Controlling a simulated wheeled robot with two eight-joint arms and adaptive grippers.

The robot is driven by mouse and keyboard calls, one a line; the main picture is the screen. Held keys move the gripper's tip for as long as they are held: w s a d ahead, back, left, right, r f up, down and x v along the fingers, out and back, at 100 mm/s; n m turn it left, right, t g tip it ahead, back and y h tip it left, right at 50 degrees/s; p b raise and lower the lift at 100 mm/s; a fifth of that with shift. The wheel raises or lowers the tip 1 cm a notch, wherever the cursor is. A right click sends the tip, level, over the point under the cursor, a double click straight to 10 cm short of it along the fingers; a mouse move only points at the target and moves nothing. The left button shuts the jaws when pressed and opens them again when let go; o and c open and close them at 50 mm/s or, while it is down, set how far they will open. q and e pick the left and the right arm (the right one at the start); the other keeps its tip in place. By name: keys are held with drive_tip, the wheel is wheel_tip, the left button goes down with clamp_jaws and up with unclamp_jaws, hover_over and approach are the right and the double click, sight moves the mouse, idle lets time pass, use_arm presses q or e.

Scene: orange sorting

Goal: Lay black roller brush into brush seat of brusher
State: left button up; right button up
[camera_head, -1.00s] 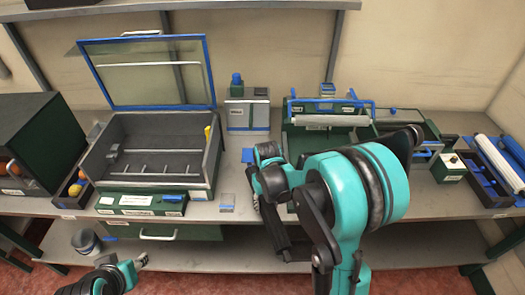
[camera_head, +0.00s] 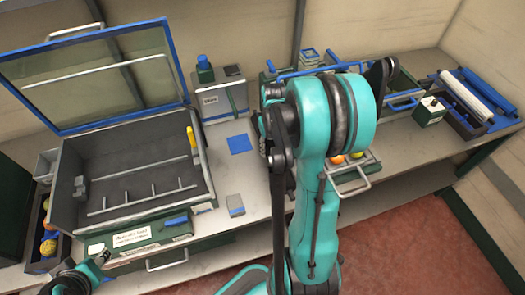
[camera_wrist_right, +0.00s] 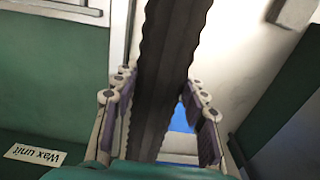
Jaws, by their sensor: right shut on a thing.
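The black roller brush (camera_wrist_right: 170,50), dark and ridged, runs up through the right wrist view. My right gripper (camera_wrist_right: 160,82) is shut on it, with fingers on both sides. In the head view my right arm hides this gripper and most of the brush. A green machine with blue bars (camera_head: 330,66) stands behind that arm, largely covered; I cannot tell whether it is the brusher, and no brush seat is clearly visible. My left gripper (camera_head: 98,266) is low at the left, partly in view, and its jaws are unclear.
An open grey case (camera_head: 130,165) with a raised glass lid stands left on the bench. A green unit (camera_head: 222,97) stands behind it. A tray (camera_head: 462,117) with blue and white rollers lies at the right. A "Wax unit" label (camera_wrist_right: 35,155) shows in the wrist view.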

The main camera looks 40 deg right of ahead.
wheel_tip(320, 180, down, 6)
drive_tip(key=shift+f+b, duration=0.15)
drive_tip(key=shift+b, duration=0.75)
drive_tip(key=o, duration=0.8)
